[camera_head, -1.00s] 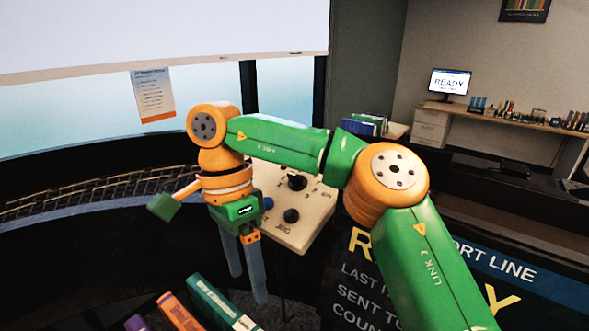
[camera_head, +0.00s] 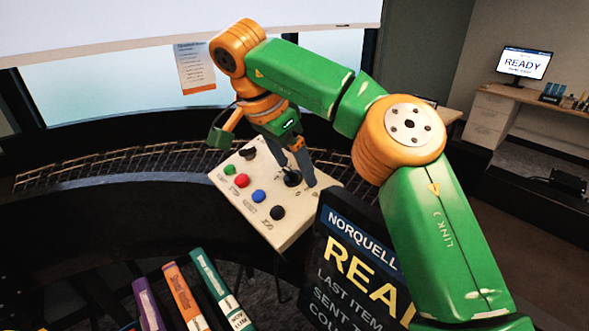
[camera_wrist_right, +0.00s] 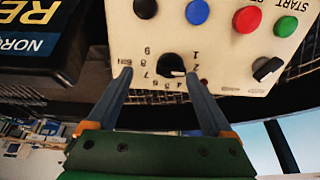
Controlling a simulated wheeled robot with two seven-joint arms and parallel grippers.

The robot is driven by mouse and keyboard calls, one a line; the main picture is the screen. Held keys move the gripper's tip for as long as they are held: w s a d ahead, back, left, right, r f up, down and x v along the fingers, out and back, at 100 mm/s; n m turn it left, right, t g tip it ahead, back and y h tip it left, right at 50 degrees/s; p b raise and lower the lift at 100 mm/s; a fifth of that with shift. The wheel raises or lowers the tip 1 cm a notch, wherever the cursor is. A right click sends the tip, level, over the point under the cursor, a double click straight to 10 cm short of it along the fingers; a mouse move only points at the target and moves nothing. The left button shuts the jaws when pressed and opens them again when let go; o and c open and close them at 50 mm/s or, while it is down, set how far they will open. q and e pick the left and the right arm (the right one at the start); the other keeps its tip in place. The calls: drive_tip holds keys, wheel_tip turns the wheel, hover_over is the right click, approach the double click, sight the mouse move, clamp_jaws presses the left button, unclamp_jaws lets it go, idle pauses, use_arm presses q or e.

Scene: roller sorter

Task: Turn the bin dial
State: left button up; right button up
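The bin dial (camera_wrist_right: 170,65) is a round black knob with a white pointer mark, ringed by printed numbers on a cream control panel (camera_wrist_right: 225,45). In the wrist view the mark points to the lower right, toward the low numbers. In the head view the dial (camera_head: 292,178) sits near the panel's right end, partly hidden by my fingers. My right gripper (camera_head: 301,180) is open over it. In the wrist view its fingers (camera_wrist_right: 158,75) stand on either side of the dial with gaps, seemingly not touching. My left gripper is not in view.
The panel also has green (camera_head: 228,169), red (camera_head: 241,180), blue (camera_head: 258,196) and black (camera_head: 277,212) buttons and a second black knob (camera_head: 248,154). A display sign (camera_head: 350,260) stands close at the right. Books (camera_head: 185,295) are in front, a roller track (camera_head: 110,168) behind.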

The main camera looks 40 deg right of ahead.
drive_tip(key=shift+w+d+f, duration=0.2)
drive_tip(key=shift+w+a+f, duration=0.1)
drive_tip(key=shift+w+f, duration=0.15)
drive_tip(key=shift+w, duration=0.45)
drive_tip(key=shift+w+a, duration=0.1)
drive_tip(key=shift+w, duration=0.05)
drive_tip(key=shift+c, duration=1.3)
drive_tip(key=c, duration=0.3)
drive_tip(key=shift+s+r, duration=0.15)
drive_tip(key=shift+s, duration=0.2)
drive_tip(key=c, duration=0.4)
clamp_jaws()
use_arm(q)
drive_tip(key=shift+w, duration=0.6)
use_arm(e)
drive_tip(key=shift+m, duration=0.3)
